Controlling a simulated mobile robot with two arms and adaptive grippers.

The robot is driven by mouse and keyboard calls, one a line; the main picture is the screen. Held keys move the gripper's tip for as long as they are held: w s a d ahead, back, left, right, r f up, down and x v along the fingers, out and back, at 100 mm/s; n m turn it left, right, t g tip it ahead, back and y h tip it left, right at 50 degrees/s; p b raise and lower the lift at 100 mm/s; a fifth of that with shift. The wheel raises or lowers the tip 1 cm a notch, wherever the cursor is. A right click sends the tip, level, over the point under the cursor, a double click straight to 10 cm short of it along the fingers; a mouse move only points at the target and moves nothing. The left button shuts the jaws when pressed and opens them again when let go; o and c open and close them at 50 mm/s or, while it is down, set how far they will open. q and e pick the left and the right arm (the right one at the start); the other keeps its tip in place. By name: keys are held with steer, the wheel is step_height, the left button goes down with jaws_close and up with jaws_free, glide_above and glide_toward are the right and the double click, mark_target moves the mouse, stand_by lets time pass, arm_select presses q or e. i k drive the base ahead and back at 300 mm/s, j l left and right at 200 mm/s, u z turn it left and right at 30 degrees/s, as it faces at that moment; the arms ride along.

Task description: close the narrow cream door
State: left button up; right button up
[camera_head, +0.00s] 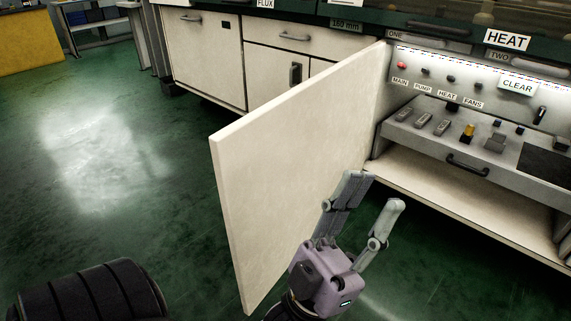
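The cream door (295,165) stands wide open, swung out from the machine's front toward me. Its hinge side meets the cabinet near the top centre, and its free edge is at the left. My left gripper (372,190) is in front of the door's lower right part, on the side facing the open compartment. Its two fingers are spread apart with nothing between them. One finger overlaps the door in the picture; I cannot tell whether it touches. My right gripper is not in view.
The open compartment (470,195) holds a grey control panel with switches and a drawer with a dark handle (467,163). Closed cream cabinets (205,55) continue to the left. Green floor (110,200) is clear at the left. A dark ribbed cylinder (95,295) fills the lower left corner.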

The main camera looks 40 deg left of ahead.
mark_target(275, 166)
steer(key=k+j, duration=0.15)
steer(key=j, duration=0.2)
steer(key=k+j, duration=0.15)
steer(key=j, duration=0.2)
steer(key=k+j, duration=0.15)
steer(key=j, duration=0.2)
steer(key=k+j, duration=0.15)
steer(key=j, duration=0.2)
steer(key=k+j, duration=0.15)
steer(key=j, duration=0.2)
steer(key=k+j, duration=0.15)
steer(key=j, duration=0.2)
steer(key=i+j, duration=0.1)
steer(key=i, duration=0.2)
steer(key=i+j, duration=0.1)
steer(key=i, duration=0.2)
